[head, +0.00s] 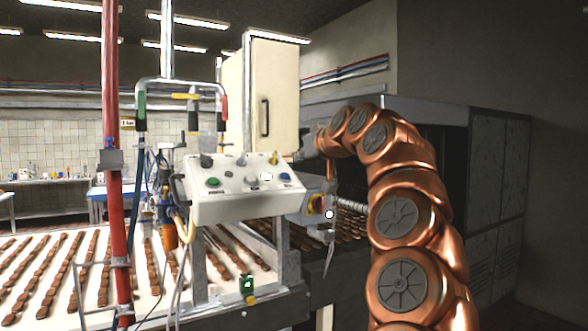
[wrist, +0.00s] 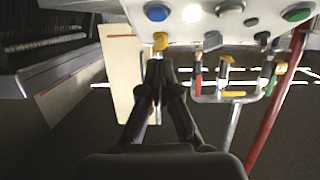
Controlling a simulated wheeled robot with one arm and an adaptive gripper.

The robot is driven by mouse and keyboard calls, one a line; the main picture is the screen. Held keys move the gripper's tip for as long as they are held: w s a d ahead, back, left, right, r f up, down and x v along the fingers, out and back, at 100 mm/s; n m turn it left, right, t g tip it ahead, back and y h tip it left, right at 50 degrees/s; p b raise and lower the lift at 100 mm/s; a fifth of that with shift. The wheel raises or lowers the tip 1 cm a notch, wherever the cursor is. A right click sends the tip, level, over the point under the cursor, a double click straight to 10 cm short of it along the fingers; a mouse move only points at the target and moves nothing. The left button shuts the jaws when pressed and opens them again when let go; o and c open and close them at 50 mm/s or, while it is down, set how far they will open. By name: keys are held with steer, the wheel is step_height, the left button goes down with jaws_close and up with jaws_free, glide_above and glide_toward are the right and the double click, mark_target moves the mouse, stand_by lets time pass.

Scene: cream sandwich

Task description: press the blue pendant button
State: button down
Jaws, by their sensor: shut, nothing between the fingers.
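The blue button (head: 285,177) is a round button at the right end of the sloped white control panel (head: 235,207). It also shows at the top of the wrist view (wrist: 157,12), where the panel appears upside down. My gripper (wrist: 160,72) is shut and empty, its dark fingers pointing toward the panel. Its tips appear just below the yellow knob (wrist: 160,41) in the wrist view, apart from the blue button. In the head view my arm arches over from the right toward the panel's right end; the fingers are hard to make out there.
A green button (head: 213,182) and several knobs share the panel. A red pole (head: 111,60) and a pipe frame with coloured handles stand at left. A cream cabinet (head: 275,90) rises behind. The conveyor (head: 50,275) carries rows of brown pieces below.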

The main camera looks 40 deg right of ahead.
steer(key=b+v, duration=0.1)
steer(key=v, duration=0.3)
steer(key=shift+s+r, duration=0.15)
steer(key=shift+s, duration=0.15)
stand_by(0.5)
steer(key=a+f+n+g+y, duration=0.15)
steer(key=a+f, duration=0.25)
steer(key=a, duration=0.4)
steer(key=a+f+n+g+y, duration=0.1)
steer(key=a+f+n+y, duration=0.1)
steer(key=a+f, duration=0.45)
steer(key=s+a+f+g, duration=0.4)
steer(key=s+a+f, duration=0.2)
steer(key=a+f, duration=0.55)
steer(key=s+a+f+m+g+h, duration=0.1)
steer(key=s+f+g, duration=0.9)
steer(key=s+f, duration=1.8)
steer(key=s+a+m, duration=0.1)
steer(key=s+a, duration=0.1)
steer(key=shift+s+f+h, duration=0.35)
steer(key=shift+f, duration=0.05)
steer(key=c, duration=1.9)
jaws_free()
steer(key=shift+a, duration=0.1)
